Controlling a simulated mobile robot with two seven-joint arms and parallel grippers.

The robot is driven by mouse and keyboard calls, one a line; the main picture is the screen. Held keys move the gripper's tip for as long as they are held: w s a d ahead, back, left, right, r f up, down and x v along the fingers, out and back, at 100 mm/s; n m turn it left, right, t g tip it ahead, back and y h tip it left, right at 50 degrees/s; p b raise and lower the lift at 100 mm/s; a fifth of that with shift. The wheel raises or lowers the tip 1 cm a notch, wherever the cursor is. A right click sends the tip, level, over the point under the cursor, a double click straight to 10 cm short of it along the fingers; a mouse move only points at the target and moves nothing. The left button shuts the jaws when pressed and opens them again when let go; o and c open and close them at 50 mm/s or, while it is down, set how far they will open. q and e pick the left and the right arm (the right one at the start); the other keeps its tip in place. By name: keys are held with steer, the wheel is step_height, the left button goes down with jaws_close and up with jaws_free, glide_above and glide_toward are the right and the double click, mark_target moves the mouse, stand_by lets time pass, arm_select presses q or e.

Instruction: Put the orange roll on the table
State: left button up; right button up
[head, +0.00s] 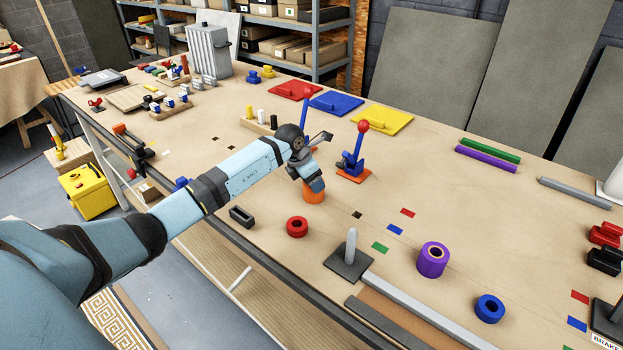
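The orange roll (314,196) is on or just above the wooden table (225,185), near its front edge. My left arm comes in from the left, and my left gripper (316,186) is right at the top of the roll, pointing down. The gripper covers the roll's upper part, so I cannot tell whether its fingers are closed on it. Whether the roll touches the table is also unclear. My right gripper is not in view.
A red roll (297,227), a purple roll (432,260) and a blue roll (489,309) stand nearby. A grey peg on a dark base (348,261) is at the front. A red-knobbed blue lever (355,160) stands just behind the gripper. Small coloured patches mark the tabletop.

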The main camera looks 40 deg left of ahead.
arm_select(q)
steer(key=o, duration=0.4)
steer(key=shift+c, duration=0.2)
steer(key=shift+r, duration=0.25)
steer(key=b+v, duration=0.1)
steer(key=v, duration=1.1)
